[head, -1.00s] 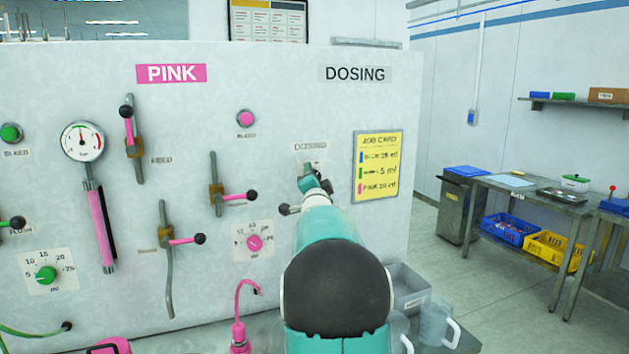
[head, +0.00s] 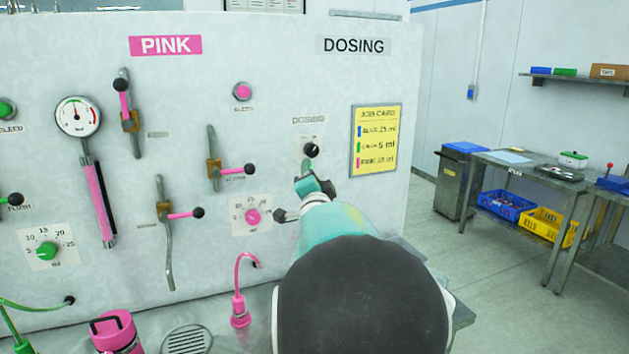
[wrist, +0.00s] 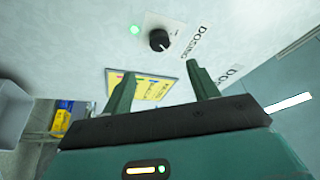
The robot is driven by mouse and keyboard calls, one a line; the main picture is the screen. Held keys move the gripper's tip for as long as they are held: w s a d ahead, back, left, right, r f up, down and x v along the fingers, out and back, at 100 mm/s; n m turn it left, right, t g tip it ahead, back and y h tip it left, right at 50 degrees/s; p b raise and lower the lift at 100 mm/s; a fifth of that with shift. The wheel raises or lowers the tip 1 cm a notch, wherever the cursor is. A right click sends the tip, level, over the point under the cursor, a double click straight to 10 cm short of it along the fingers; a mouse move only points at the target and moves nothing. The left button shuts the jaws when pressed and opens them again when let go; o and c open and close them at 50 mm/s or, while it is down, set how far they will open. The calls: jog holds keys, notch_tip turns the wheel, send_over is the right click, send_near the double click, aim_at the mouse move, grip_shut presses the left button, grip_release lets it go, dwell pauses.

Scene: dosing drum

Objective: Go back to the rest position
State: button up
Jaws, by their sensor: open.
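My gripper (wrist: 160,88) is open and empty in the wrist view, its two green fingers spread apart. The black dosing knob (wrist: 159,40) is on the panel beyond the fingertips, apart from them, with a lit green lamp (wrist: 134,30) beside it. In the head view the dosing knob (head: 311,150) shows just above my gripper (head: 306,172), which is partly hidden by my teal arm. The arm reaches forward toward the panel, below the DOSING sign (head: 353,46).
The white panel (head: 330,90) stands close in front, with pink-handled levers (head: 235,170), a pink dial (head: 252,217) and a gauge (head: 78,116). A yellow job card (head: 376,140) hangs right of the knob. A pink spout (head: 240,290) rises below. Open floor lies right, before a steel table (head: 520,172).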

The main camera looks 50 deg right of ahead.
jog(key=shift+s+a+f, duration=0.1)
jog(key=shift+s+a, duration=0.2)
jog(key=shift+a, duration=0.05)
dwell(0.3)
jog(key=w+a+f+n+y, duration=0.1)
jog(key=a+f+n+y, duration=0.2)
jog(key=a, duration=0.6)
jog(key=w+a+f+n+g+y, duration=0.1)
jog(key=a+n+y, duration=0.3)
jog(key=a, duration=0.5)
jog(key=w+a+f+n+y, duration=0.1)
jog(key=a+f+n+y, duration=0.2)
jog(key=a, duration=0.6)
jog(key=s+a+f+n+g+y, duration=0.2)
jog(key=s+a+f+n+g, duration=0.1)
jog(key=s+a+n, duration=0.3)
jog(key=s+a+f+n+g+y, duration=0.3)
jog(key=s+a+f+n, duration=0.3)
jog(key=s+a, duration=0.4)
jog(key=a, duration=0.4)
jog(key=shift+s+a+g+y, duration=0.15)
jog(key=shift+s+g+y, duration=0.15)
